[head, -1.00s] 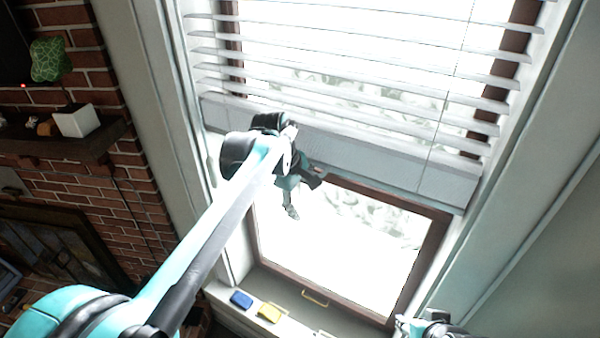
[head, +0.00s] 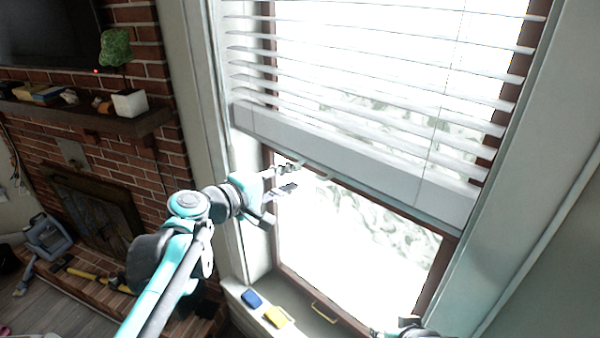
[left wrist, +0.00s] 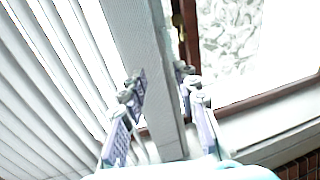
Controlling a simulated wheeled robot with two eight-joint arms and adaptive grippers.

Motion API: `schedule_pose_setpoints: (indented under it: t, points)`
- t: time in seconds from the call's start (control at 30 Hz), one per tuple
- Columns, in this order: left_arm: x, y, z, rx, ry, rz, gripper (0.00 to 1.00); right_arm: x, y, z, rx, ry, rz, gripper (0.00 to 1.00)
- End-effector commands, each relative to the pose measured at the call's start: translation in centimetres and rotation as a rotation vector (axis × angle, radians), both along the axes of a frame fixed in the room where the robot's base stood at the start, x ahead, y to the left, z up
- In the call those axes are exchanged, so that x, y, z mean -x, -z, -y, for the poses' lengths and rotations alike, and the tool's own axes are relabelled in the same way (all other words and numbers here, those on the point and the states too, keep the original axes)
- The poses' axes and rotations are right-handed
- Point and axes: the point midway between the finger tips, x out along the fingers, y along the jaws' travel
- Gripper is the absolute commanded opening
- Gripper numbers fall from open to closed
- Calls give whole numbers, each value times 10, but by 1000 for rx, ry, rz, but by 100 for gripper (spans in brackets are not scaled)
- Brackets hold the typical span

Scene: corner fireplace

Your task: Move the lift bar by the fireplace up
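The lift bar (head: 350,162) is the wide white bottom rail of the window blind, tilted in the picture and hanging partway down the window. My left gripper (head: 292,179) is just below the bar's left part in the head view, its fingers pointing right. It is open. In the left wrist view the bar (left wrist: 150,50) runs between the two spread fingers of my left gripper (left wrist: 158,84); I cannot tell whether they touch it. My right gripper (head: 405,329) shows only in part at the bottom edge, and its fingers are unclear.
The brick fireplace (head: 95,205) with a mantel (head: 90,118) and a small potted plant (head: 130,103) is at left. A blue sponge (head: 251,298) and a yellow sponge (head: 276,317) lie on the sill. Blind slats (head: 370,85) hang above the bar.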

Motion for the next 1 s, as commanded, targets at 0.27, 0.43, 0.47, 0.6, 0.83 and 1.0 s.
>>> schedule_pose_setpoints:
  t: [0.27,0.43,0.47,0.6,0.83,1.0]
  points:
    - [-33,6,27,0,-1,2,31,-1,-7,0,-1,1,1,40]
    - [-51,11,41,2,-2,1,31,0,-10,0,-1,1,0,40]
    - [-53,11,43,2,-2,1,31,0,-11,0,0,0,0,40]
    - [-58,13,47,0,-3,1,31,0,-11,0,0,0,0,40]
    - [-58,14,47,1,-4,1,31,0,-11,0,0,0,1,40]
    - [-58,14,47,1,-3,1,0,0,-11,0,0,0,0,40]
